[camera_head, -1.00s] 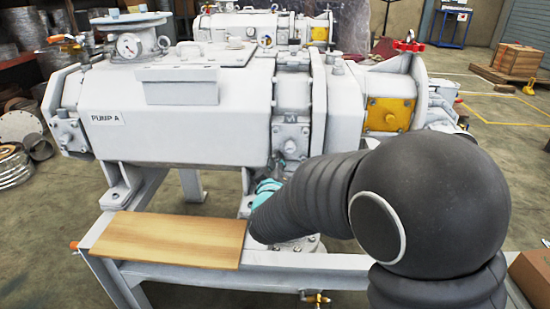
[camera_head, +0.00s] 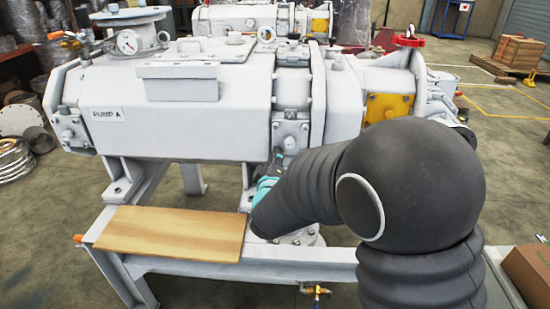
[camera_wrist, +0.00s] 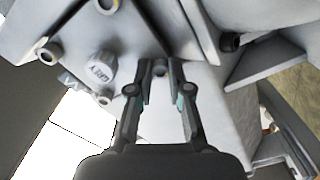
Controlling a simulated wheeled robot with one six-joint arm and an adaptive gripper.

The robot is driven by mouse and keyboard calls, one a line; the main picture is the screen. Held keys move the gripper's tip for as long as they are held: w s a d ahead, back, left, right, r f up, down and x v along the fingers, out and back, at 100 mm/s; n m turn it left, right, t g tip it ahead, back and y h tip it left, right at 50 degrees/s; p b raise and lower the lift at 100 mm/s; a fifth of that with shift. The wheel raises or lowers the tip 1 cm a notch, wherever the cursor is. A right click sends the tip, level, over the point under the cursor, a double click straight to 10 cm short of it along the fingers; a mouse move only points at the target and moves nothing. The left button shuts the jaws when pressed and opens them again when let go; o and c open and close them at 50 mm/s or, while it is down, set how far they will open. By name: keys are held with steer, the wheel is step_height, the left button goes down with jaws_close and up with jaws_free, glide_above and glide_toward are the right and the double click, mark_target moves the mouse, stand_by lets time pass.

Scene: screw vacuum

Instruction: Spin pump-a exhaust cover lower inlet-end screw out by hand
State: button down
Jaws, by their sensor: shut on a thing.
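Pump A (camera_head: 190,115), a large white machine labelled PUMP A, fills the head view. A square cover plate (camera_head: 290,133) with corner screws is on its side, above my arm's far end. In the wrist view, the white cover surface (camera_wrist: 135,40) carries several socket-head screws and a grey cap marked GREY. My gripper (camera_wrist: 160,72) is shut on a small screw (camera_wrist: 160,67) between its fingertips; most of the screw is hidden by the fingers. In the head view, my teal-marked gripper (camera_head: 272,172) is below the cover, mostly hidden behind my arm.
A bare wooden board (camera_head: 172,232) lies on the white support frame (camera_head: 190,266) at front left. A brown box (camera_head: 528,272) stands at lower right. A second pump (camera_head: 262,20) is behind. The floor on the left is partly open.

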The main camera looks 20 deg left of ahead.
steer(key=c, duration=1.1)
jaws_free()
steer(key=shift+w, duration=0.1)
steer(key=v, duration=1.2)
